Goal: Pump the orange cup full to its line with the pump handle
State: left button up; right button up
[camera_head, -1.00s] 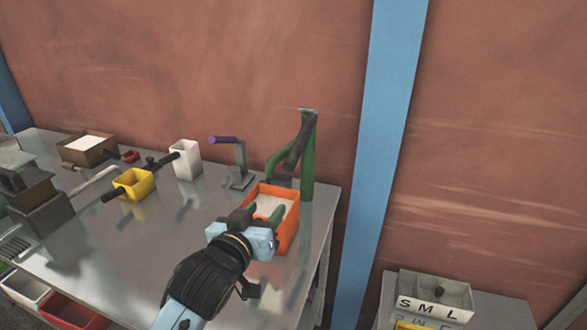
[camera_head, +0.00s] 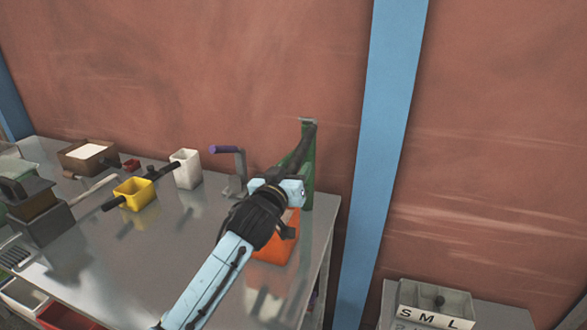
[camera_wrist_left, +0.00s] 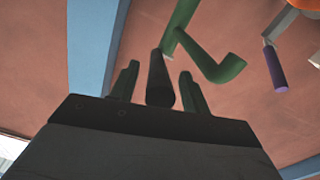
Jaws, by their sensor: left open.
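The orange cup (camera_head: 272,250) stands at the table's right end, below the green pump (camera_head: 308,165). My left arm covers much of the cup, and only a sliver of pale powder shows, so its level cannot be read. The dark pump handle (camera_head: 305,140) hangs slanted from the top of the pump post. My left gripper (camera_head: 285,184) is above the cup at the pump, its fingertips hidden there. In the left wrist view, its open fingers (camera_wrist_left: 158,88) stand on either side of the dark handle (camera_wrist_left: 158,70), with gaps visible on both sides.
A crank with a purple grip (camera_head: 225,149) stands left of the pump. A white cup (camera_head: 186,170), a yellow cup (camera_head: 135,194) and a brown box (camera_head: 88,155) stand further left. A grey box marked S M L (camera_head: 435,303) is at the lower right.

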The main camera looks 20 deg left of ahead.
pick_arm(q)
jog(key=shift+w, duration=0.4)
grip_shut()
